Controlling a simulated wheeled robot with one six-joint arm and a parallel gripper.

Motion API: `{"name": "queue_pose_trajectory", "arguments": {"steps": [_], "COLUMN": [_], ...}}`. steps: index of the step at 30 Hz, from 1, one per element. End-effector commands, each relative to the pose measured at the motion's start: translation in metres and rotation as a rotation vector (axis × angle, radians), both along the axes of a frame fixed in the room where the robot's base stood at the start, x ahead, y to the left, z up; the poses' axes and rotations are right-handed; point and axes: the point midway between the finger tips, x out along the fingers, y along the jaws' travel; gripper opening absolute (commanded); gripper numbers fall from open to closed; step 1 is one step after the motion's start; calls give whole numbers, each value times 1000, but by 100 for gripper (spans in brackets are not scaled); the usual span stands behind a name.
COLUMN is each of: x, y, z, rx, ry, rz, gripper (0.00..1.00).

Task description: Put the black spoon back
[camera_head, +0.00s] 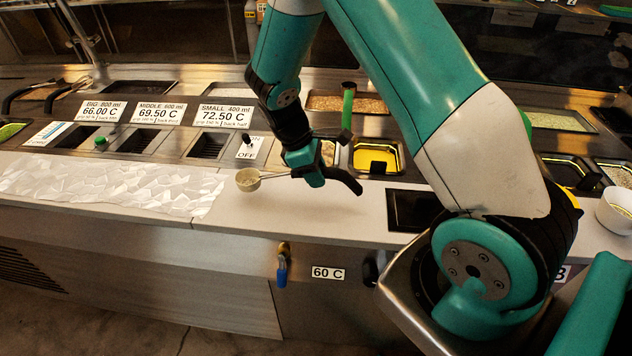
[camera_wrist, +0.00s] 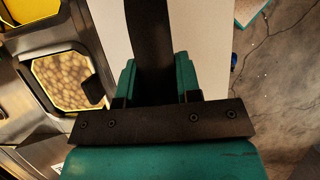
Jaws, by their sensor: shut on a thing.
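The black spoon (camera_head: 345,180) has a black handle, a thin metal shank and a round bowl (camera_head: 248,180) pointing left. My gripper (camera_head: 308,175) is shut on its handle and holds it over the pale counter. The spoon lies roughly level, the handle end reaching right. In the wrist view, the black handle of the spoon (camera_wrist: 152,40) runs between the two green fingers of my gripper (camera_wrist: 157,82). The bowl is out of that view.
A yellow-lined pan (camera_head: 376,157) sits in the counter behind the gripper, near a green-handled utensil (camera_head: 348,105). A crumpled pale sheet (camera_head: 110,185) covers the left counter. A dark square recess (camera_head: 413,210) and a white bowl (camera_head: 616,211) are to the right.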

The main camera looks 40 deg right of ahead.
Motion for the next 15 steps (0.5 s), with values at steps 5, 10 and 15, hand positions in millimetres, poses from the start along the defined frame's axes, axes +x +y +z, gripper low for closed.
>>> {"name": "queue_pose_trajectory", "arguments": {"steps": [5,10,15], "x": [0,0,0], "y": [1,1,1], "z": [-26,-36,-35], "rx": [-1,-1,0], "ry": [4,1,0], "rz": [2,2,2], "gripper": [9,9,9]}}
